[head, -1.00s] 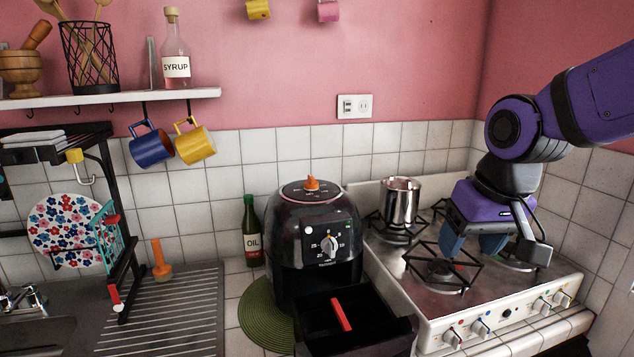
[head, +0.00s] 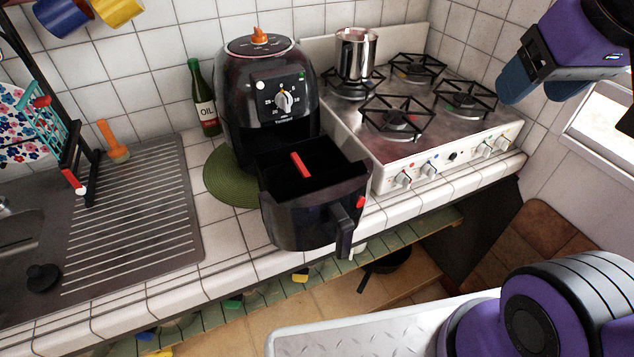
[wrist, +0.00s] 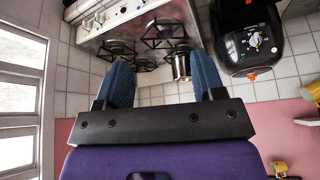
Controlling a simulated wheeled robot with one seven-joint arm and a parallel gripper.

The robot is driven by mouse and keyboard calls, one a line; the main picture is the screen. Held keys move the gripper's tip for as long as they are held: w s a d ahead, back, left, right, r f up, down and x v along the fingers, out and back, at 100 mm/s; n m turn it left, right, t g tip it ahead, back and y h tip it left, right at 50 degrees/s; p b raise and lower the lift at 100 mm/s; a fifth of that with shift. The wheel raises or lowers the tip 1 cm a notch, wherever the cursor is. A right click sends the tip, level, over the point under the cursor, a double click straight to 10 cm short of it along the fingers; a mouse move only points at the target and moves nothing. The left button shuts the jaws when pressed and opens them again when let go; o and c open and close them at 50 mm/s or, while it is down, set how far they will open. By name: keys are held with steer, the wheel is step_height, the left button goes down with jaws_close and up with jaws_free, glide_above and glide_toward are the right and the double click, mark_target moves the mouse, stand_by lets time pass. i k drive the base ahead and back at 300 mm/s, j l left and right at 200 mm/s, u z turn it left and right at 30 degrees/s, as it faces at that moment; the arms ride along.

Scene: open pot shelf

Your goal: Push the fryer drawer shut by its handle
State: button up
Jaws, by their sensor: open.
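The black air fryer (head: 262,100) stands on the tiled counter in the head view. Its drawer (head: 310,215) is pulled out toward the front, with a red piece inside it. The drawer's dark handle (head: 346,232) sticks out from its front and points down toward the counter's edge. My gripper (head: 510,82) is at the upper right, above the right end of the stove and well apart from the handle. In the wrist view my gripper (wrist: 166,85) is open and empty, its two blue fingers spread. The fryer (wrist: 252,40) shows there at upper right; the handle does not show.
The gas stove (head: 410,125) with a metal pot (head: 355,52) stands right of the fryer. A green oil bottle (head: 205,100) and a green round mat (head: 225,180) are at its left, beside the sink drainer (head: 135,225). A window (head: 605,120) is at far right.

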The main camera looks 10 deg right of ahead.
mark_target(318, 211)
steer(key=k+l, duration=0.25)
steer(key=k, duration=0.25)
steer(key=k+l, duration=0.2)
steer(key=k, duration=0.35)
